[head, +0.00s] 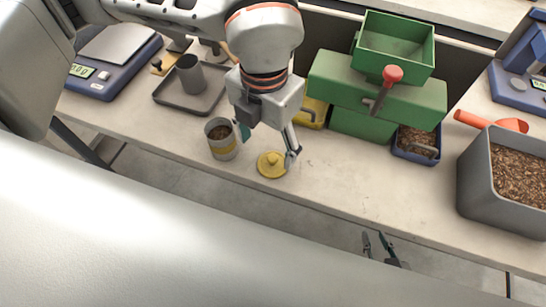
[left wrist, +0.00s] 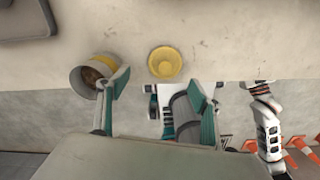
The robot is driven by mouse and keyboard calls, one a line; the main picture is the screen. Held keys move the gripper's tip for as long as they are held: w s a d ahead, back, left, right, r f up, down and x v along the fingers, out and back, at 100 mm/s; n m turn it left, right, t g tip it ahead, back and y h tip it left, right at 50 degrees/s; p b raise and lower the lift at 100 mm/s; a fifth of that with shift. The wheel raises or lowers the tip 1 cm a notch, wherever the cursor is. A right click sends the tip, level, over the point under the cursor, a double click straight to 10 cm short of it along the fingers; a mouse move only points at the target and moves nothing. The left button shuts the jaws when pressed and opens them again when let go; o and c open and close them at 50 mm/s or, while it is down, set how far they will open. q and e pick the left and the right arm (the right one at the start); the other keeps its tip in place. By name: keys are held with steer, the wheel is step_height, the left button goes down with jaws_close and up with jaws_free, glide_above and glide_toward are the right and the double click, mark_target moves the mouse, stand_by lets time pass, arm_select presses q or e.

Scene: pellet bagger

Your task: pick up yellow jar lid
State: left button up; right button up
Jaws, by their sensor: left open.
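The yellow jar lid (head: 271,164), a round disc with a small knob, lies flat on the counter near its front edge. It also shows in the left wrist view (left wrist: 165,62), ahead of the fingertips and between them sideways. My left gripper (head: 268,148) is open and empty above the counter, its right finger close beside the lid in the head view; I cannot tell whether they touch. A grey jar with a yellow band (head: 222,147), open and holding brown pellets, stands left of the lid, near the left finger. My right gripper (head: 376,246) is open and empty beyond the counter's front edge.
A green machine with a red knob (head: 378,100) stands behind and right. A grey pellet bin (head: 485,185) is at the right. A tray (head: 165,95) with a grey cup and a blue scale (head: 95,83) are at the left. Counter right of the lid is clear.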

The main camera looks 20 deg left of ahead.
mark_target(272, 157)
arm_select(q)
steer(key=f, duration=0.3)
steer(key=d+f, duration=0.1)
steer(key=shift+w+f, duration=0.2)
steer(key=shift+w, duration=0.05)
steer(key=shift+f, duration=0.5)
steer(key=c, duration=0.9)
